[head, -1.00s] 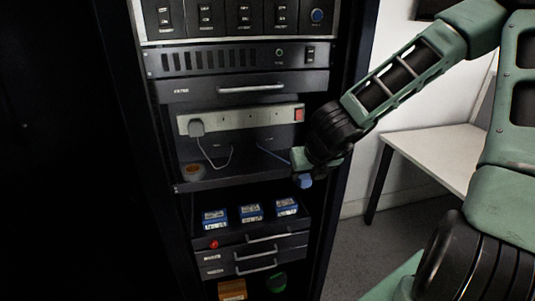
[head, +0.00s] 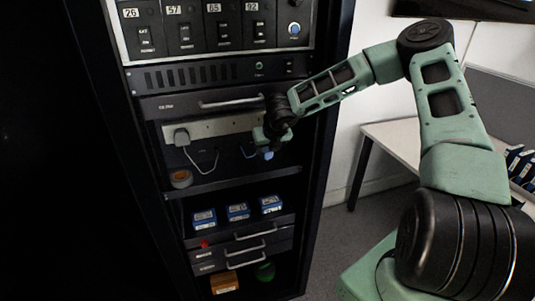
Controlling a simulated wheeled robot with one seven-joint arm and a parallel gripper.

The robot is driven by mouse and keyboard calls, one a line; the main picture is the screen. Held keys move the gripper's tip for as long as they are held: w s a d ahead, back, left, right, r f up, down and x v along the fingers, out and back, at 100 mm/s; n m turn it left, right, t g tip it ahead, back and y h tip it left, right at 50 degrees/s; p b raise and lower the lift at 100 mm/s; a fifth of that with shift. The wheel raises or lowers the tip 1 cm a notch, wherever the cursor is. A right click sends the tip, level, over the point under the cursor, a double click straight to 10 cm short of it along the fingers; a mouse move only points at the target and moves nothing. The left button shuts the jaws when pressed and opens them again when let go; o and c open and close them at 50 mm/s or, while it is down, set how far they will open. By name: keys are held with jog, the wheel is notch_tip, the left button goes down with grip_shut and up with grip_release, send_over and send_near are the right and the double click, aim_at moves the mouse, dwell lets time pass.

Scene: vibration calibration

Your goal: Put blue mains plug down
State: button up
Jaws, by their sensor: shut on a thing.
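My gripper (head: 268,146) is in the rack's open shelf bay, at the right end of the white power strip (head: 212,127). It is shut on the blue mains plug (head: 268,155), which shows just below the fingers. A short piece of blue cable (head: 249,153) runs to the left of the plug. The plug is above the shelf (head: 235,182), and I cannot tell how far. My gripper and arm hide the strip's right end. A grey plug (head: 182,137) with a white cable (head: 205,163) sits at the strip's left end.
A roll of tape (head: 181,178) lies at the shelf's left. Below are several blue boxes (head: 238,211), drawers with handles (head: 250,247), an orange-brown box (head: 225,282) and a green roll (head: 265,271). A drawer handle (head: 232,103) juts out above. The shelf's middle looks clear.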

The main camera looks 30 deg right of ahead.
aim_at(269, 153)
jog(key=shift+f+p, duration=0.4)
jog(key=shift+f, duration=1.35)
jog(key=o, duration=1)
jog(key=shift+f, duration=0.1)
jog(key=shift+c, duration=0.2)
